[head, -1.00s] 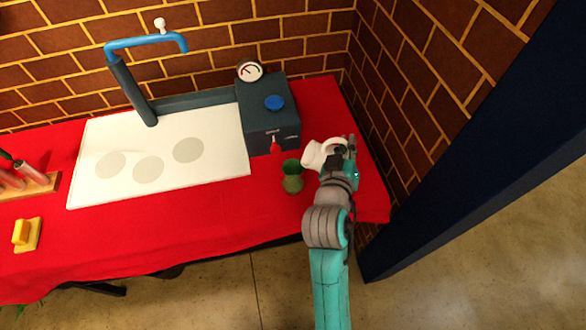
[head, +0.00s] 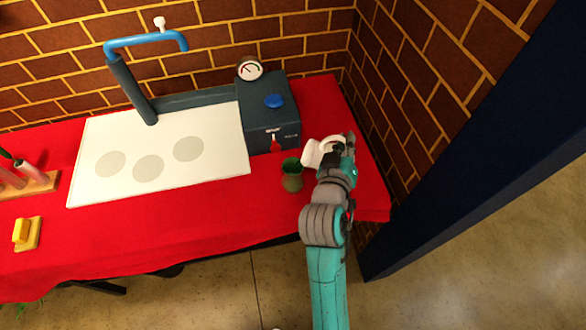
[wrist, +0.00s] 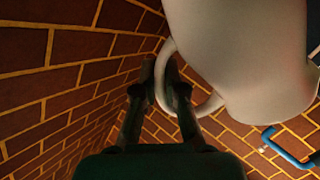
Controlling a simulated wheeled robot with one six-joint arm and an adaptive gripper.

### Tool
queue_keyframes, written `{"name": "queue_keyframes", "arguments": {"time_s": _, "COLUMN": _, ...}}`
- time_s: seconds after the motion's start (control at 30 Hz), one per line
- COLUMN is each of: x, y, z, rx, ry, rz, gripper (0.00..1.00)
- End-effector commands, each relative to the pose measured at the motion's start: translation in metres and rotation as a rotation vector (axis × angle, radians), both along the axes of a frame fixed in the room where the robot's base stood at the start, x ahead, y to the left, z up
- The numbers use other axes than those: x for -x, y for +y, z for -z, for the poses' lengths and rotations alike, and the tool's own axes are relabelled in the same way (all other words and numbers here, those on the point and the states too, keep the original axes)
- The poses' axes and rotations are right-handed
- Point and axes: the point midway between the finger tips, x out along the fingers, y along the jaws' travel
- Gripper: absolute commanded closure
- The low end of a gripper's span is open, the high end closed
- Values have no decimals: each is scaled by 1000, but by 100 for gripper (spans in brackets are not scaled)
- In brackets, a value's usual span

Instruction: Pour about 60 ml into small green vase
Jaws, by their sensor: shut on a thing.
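The small green vase (head: 292,181) stands upright on the red cloth, just left of my gripper in the head view. A white jug (head: 314,152) is held above and to the right of it, tilted with its mouth side toward the vase. My gripper (head: 343,146) is shut on the jug's handle. The wrist view shows the jug's white body (wrist: 245,55) and its looped handle (wrist: 163,75) between my gripper's fingers (wrist: 167,88). I cannot make out a stream or the level in the vase.
A dark box (head: 268,120) with a gauge, a blue knob and a red tap stands behind the vase. A white board (head: 215,165) with grey circles lies left, below a blue pipe (head: 146,40). A yellow block (head: 22,231) sits far left. The brick wall (head: 400,95) is close on the right.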

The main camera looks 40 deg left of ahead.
Motion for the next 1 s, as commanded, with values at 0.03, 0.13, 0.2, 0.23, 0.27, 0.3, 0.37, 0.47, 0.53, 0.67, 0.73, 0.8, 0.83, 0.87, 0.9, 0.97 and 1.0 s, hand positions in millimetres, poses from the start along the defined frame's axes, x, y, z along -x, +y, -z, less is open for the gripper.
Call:
{"name": "queue_keyframes", "arguments": {"time_s": 0.03, "x": 0, "y": 0, "z": -2, "rx": 0, "ry": -4, "rz": 0, "gripper": 100}}
{"name": "queue_keyframes", "arguments": {"time_s": 0.13, "x": 0, "y": 1, "z": -2, "rx": 3, "ry": -6, "rz": -1, "gripper": 100}}
{"name": "queue_keyframes", "arguments": {"time_s": 0.2, "x": 0, "y": 1, "z": -2, "rx": 6, "ry": -7, "rz": -1, "gripper": 100}}
{"name": "queue_keyframes", "arguments": {"time_s": 0.23, "x": 0, "y": 1, "z": -3, "rx": 7, "ry": -8, "rz": 0, "gripper": 100}}
{"name": "queue_keyframes", "arguments": {"time_s": 0.27, "x": 1, "y": 1, "z": -3, "rx": 8, "ry": -8, "rz": 0, "gripper": 100}}
{"name": "queue_keyframes", "arguments": {"time_s": 0.3, "x": 1, "y": 1, "z": -3, "rx": 9, "ry": -10, "rz": 0, "gripper": 100}}
{"name": "queue_keyframes", "arguments": {"time_s": 0.37, "x": 1, "y": 1, "z": -3, "rx": 12, "ry": -11, "rz": -1, "gripper": 100}}
{"name": "queue_keyframes", "arguments": {"time_s": 0.47, "x": 1, "y": 2, "z": -4, "rx": 16, "ry": -15, "rz": 0, "gripper": 100}}
{"name": "queue_keyframes", "arguments": {"time_s": 0.53, "x": 1, "y": 2, "z": -4, "rx": 20, "ry": -17, "rz": -2, "gripper": 100}}
{"name": "queue_keyframes", "arguments": {"time_s": 0.67, "x": 1, "y": 2, "z": -5, "rx": 25, "ry": -21, "rz": -1, "gripper": 100}}
{"name": "queue_keyframes", "arguments": {"time_s": 0.73, "x": 2, "y": 3, "z": -5, "rx": 28, "ry": -22, "rz": -1, "gripper": 100}}
{"name": "queue_keyframes", "arguments": {"time_s": 0.8, "x": 2, "y": 3, "z": -5, "rx": 31, "ry": -24, "rz": -2, "gripper": 100}}
{"name": "queue_keyframes", "arguments": {"time_s": 0.83, "x": 2, "y": 3, "z": -5, "rx": 32, "ry": -25, "rz": -2, "gripper": 100}}
{"name": "queue_keyframes", "arguments": {"time_s": 0.87, "x": 2, "y": 3, "z": -5, "rx": 34, "ry": -26, "rz": -2, "gripper": 100}}
{"name": "queue_keyframes", "arguments": {"time_s": 0.9, "x": 2, "y": 3, "z": -6, "rx": 36, "ry": -28, "rz": -2, "gripper": 100}}
{"name": "queue_keyframes", "arguments": {"time_s": 0.97, "x": 2, "y": 4, "z": -6, "rx": 40, "ry": -30, "rz": -2, "gripper": 100}}
{"name": "queue_keyframes", "arguments": {"time_s": 1.0, "x": 2, "y": 4, "z": -6, "rx": 42, "ry": -31, "rz": -3, "gripper": 100}}
